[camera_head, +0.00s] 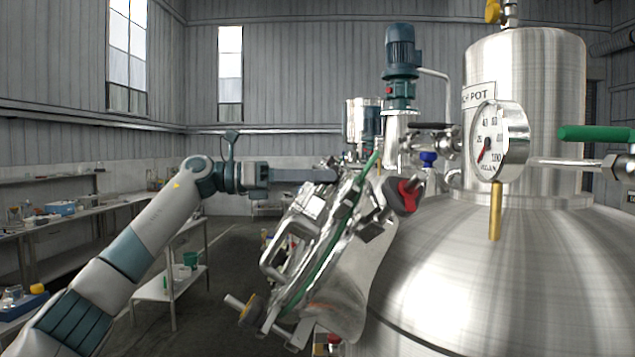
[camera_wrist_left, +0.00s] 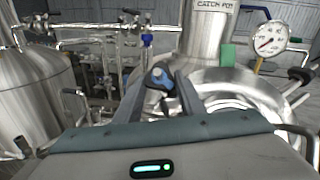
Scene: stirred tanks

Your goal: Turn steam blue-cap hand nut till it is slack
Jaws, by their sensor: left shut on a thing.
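The blue-cap hand nut (camera_wrist_left: 161,77) shows in the left wrist view, between the two fingers of my left gripper (camera_wrist_left: 164,84), which is shut on it. In the head view my left gripper (camera_head: 332,175) reaches in from the left to the upper edge of the tilted steel lid (camera_head: 285,252). The nut and fingertips are hidden there by the lid's fittings. How tight the nut is cannot be told. My right gripper is not in view.
A red-capped nut (camera_head: 408,194) and a yellow-capped nut (camera_head: 243,309) sit around the lid. The large steel tank (camera_head: 490,275) with a pressure gauge (camera_head: 489,142) stands right. A blue valve handle (camera_head: 428,158) is behind.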

